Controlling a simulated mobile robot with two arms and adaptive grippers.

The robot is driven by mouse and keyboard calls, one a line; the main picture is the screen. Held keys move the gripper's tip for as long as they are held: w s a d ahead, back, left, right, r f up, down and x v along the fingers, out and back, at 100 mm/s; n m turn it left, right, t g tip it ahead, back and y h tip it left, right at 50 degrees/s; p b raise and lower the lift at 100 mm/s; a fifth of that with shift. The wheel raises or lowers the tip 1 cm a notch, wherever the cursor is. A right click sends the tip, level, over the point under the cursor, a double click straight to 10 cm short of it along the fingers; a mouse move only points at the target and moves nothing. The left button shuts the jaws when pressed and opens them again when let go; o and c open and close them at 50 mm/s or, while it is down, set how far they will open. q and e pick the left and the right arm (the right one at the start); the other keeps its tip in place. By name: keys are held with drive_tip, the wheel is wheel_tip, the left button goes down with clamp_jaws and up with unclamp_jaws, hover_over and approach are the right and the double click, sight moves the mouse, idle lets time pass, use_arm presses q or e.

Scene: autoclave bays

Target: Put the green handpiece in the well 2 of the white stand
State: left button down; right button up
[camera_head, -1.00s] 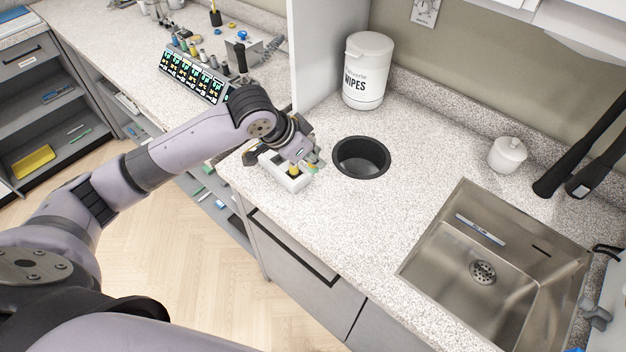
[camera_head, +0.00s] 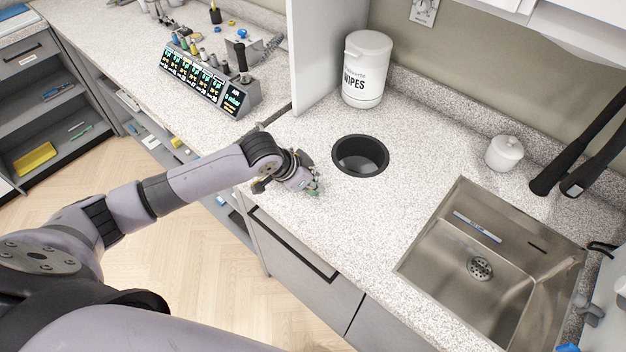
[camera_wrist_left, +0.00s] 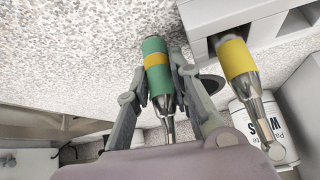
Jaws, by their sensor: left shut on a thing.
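My left gripper (camera_wrist_left: 160,72) is shut on the green handpiece (camera_wrist_left: 157,48), which has a yellow band and a metal tip. In the head view, the gripper (camera_head: 313,187) is low over the counter, left of the round black-rimmed hole. The white stand (camera_wrist_left: 236,14) shows at the upper right of the wrist view. A yellow handpiece (camera_wrist_left: 238,60) sits in one of its openings, and another opening beside it looks empty. The green handpiece is beside the stand and apart from it. In the head view my gripper and forearm hide the stand. The well numbers cannot be read.
The round hole (camera_head: 361,141) lies just right of my gripper. A wipes canister (camera_head: 367,70) stands behind it. A sink (camera_head: 487,268) and a small lidded jar (camera_head: 506,153) are to the right. The counter between hole and sink is clear.

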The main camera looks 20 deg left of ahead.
use_arm(q)
drive_tip(key=c, duration=1.7)
unclamp_jaws()
drive_tip(key=shift+f, duration=0.15)
